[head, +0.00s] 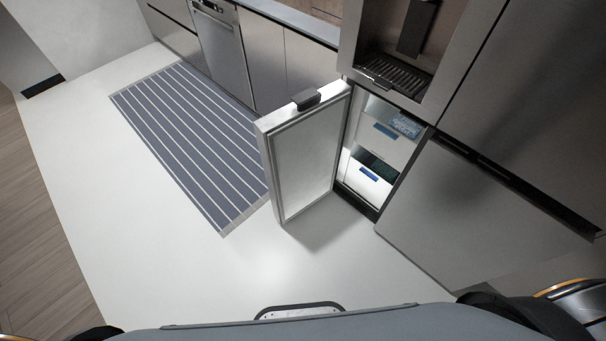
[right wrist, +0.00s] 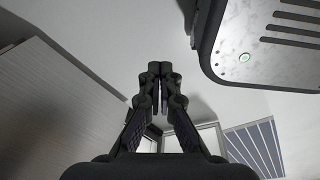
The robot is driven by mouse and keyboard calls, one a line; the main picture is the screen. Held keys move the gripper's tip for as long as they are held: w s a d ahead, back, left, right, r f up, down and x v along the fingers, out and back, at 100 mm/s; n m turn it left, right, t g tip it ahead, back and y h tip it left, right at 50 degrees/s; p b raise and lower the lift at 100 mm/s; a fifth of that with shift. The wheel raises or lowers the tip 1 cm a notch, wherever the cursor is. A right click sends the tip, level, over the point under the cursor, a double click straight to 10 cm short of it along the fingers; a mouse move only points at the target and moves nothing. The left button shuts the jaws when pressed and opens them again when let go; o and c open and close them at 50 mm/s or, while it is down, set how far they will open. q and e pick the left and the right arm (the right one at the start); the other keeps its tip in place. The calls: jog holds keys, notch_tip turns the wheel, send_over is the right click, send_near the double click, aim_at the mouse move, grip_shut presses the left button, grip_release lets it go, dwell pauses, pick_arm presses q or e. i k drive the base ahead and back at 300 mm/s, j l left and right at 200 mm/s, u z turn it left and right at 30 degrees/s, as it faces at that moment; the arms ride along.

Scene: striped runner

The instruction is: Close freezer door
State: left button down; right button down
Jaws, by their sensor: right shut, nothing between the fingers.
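The freezer door (head: 303,163) stands wide open in the head view, swung out to the left of its lit compartment. Its pale inner panel faces me, and a dark block (head: 306,99) sits on its top edge. The freezer compartment (head: 377,158) shows white drawers with blue labels. My right gripper (right wrist: 160,70) shows in the right wrist view, its fingertips together with nothing between them. It is not in the head view, and I cannot tell how far it is from the door. My left gripper is in neither view.
A striped runner (head: 190,137) lies on the pale floor left of the door, along the cabinets (head: 262,60). A closed steel panel (head: 465,215) is right of the compartment, below the dispenser (head: 390,75). The floor (head: 200,270) in front is clear.

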aim_at(299, 142)
jog(key=k+z, duration=0.1)
jog(key=z, duration=0.8)
jog(key=k+l+z, duration=0.1)
jog(key=z, duration=0.35)
jog(key=j+z, duration=0.2)
jog(key=z, duration=0.25)
jog(key=j+z, duration=0.2)
jog(key=z, duration=0.2)
jog(key=j+z, duration=0.2)
jog(key=z, duration=0.25)
jog(key=k+j, duration=0.15)
jog(key=j, duration=0.35)
jog(key=k+j, duration=0.15)
jog(key=j, duration=0.3)
jog(key=k+j, duration=0.15)
jog(key=j, duration=0.35)
jog(key=k+j, duration=0.15)
jog(key=j, duration=0.3)
jog(key=k+j, duration=0.15)
jog(key=j, duration=0.35)
jog(key=k+j, duration=0.1)
jog(key=j, duration=0.4)
jog(key=k+j, duration=0.15)
jog(key=j, duration=0.3)
jog(key=k+j, duration=0.15)
jog(key=j, duration=0.35)
